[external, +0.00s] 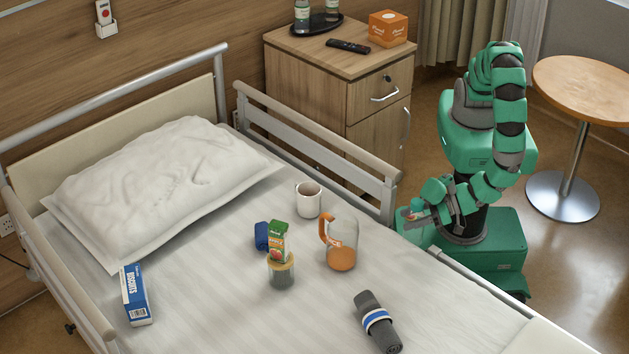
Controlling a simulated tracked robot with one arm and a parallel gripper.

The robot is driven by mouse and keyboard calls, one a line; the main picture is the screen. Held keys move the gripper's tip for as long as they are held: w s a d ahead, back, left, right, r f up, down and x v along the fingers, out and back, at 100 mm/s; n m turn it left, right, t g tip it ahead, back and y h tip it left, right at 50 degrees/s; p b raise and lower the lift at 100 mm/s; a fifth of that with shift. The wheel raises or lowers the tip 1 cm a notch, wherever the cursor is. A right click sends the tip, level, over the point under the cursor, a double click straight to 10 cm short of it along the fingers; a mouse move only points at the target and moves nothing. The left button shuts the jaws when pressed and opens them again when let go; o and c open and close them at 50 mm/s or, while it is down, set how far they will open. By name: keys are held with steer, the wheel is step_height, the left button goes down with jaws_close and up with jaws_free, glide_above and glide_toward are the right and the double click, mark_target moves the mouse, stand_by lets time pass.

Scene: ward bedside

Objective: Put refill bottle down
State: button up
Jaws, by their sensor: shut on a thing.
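My gripper (416,212) is low beside the bed rail, in front of my green base.
On the bed are a white mug (308,200), an orange-handled jug (342,240), a jar (281,275) with a carton (279,238), a blue object (262,236), a biscuit box (135,296) and a grey flask (377,320). A cabinet (330,65) and round table (585,85) stand nearby.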

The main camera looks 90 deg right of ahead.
steer(key=w+a+f+b, duration=0.1)
steer(key=w+a, duration=0.1)
steer(key=a, duration=0.1)
steer(key=w+a+f+b, duration=0.1)
steer(key=w+a+f, duration=0.1)
steer(key=a, duration=0.1)
steer(key=w+a+f+b, duration=0.1)
steer(key=w+a, duration=0.2)
steer(key=a, duration=0.1)
steer(key=shift+w+a+f, duration=0.1)
steer(key=shift+f, duration=0.3)
steer(key=shift+r, duration=0.1)
steer(key=o, duration=1.4)
steer(key=shift+o, duration=0.2)
steer(key=shift+s+r, duration=0.1)
steer(key=shift+s, duration=0.2)
steer(key=p+v, duration=0.3)
steer(key=v, duration=0.8)
steer(key=shift+s, duration=0.2)
